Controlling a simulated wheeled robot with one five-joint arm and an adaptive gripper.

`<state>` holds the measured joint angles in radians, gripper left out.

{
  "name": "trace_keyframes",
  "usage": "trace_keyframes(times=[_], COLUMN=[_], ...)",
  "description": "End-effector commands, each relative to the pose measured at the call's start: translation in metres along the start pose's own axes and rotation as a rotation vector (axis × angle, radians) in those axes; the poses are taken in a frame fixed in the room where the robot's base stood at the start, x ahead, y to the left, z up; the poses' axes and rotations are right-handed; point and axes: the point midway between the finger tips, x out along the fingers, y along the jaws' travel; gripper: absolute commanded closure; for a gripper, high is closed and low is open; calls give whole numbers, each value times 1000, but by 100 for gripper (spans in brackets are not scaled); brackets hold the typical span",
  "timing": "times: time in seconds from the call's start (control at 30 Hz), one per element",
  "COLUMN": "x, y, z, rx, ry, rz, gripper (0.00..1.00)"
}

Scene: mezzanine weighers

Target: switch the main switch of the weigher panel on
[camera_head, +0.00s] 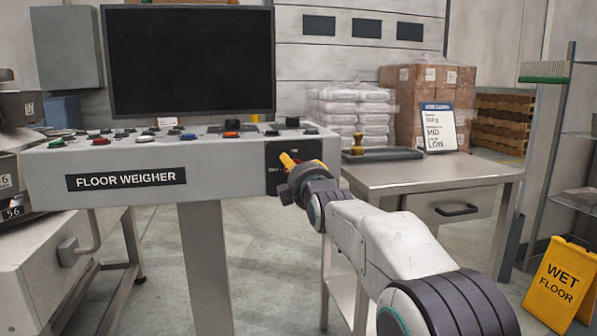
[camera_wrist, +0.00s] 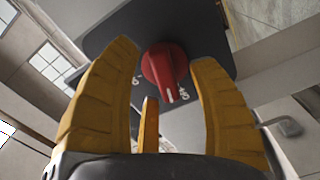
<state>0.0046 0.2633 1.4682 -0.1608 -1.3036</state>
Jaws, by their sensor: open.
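The FLOOR WEIGHER panel (camera_head: 230,168) is a grey console with a black plate (camera_head: 274,178) at the right end of its front. In the wrist view, a red rotary knob (camera_wrist: 160,66) sits on this black plate (camera_wrist: 110,32). The knob's white line points down in that picture, between two small white markings that I cannot read surely. My gripper (camera_head: 287,158) is in front of the plate and hides most of the knob in the head view. Its yellow fingers (camera_wrist: 166,60) are open, one on each side of the knob. Contact cannot be told.
Buttons line the console top (camera_head: 205,138), below a dark monitor (camera_head: 190,60). A steel table (camera_head: 430,175) with a tray (camera_head: 382,154) and a sign (camera_head: 438,128) stands close on the right. A yellow wet-floor sign (camera_head: 560,283) stands at the far right.

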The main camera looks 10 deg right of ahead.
Motion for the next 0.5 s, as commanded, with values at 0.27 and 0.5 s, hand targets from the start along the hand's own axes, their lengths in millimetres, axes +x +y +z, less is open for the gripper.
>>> trace_keyframes(times=[0.27,0.5], x=[0,0], y=[0,0], z=[0,0], rx=[0,0], ry=[0,0], rz=[0,0], gripper=[69,91])
